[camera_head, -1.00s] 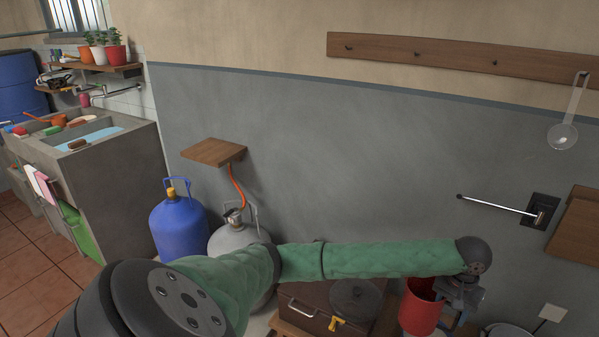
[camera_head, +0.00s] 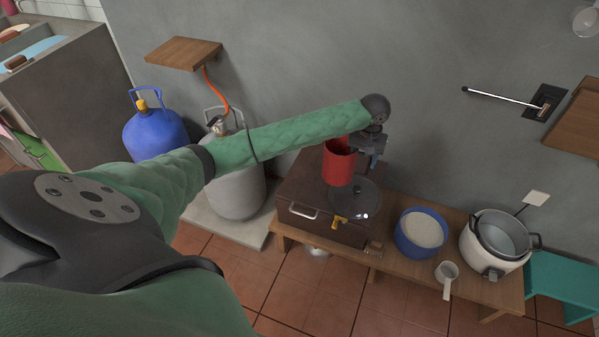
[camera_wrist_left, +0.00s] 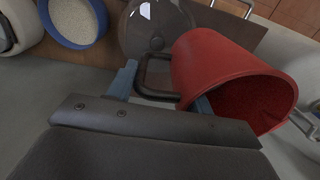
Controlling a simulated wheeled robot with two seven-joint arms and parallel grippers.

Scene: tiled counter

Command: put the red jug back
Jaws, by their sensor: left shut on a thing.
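The red jug (camera_head: 339,163) is held by my left gripper (camera_head: 372,160), above the brown box (camera_head: 292,187) on the low wooden bench. In the left wrist view the red jug (camera_wrist_left: 232,78) shows large, its open mouth toward the lower right, and looks empty. My left gripper (camera_wrist_left: 160,88) is shut on the jug's dark handle, with one finger on each side of it. In the head view the jug looks about upright. I cannot tell whether its base touches anything. My right gripper is not in view.
A glass lid (camera_head: 354,199) lies on the box beside the jug. The bench (camera_head: 391,262) also carries a blue-rimmed basin (camera_head: 422,232), a white cup (camera_head: 447,276) and a cooker (camera_head: 497,243). A grey gas bottle (camera_head: 235,180) stands left. A metal rod (camera_head: 500,96) sticks out from the wall.

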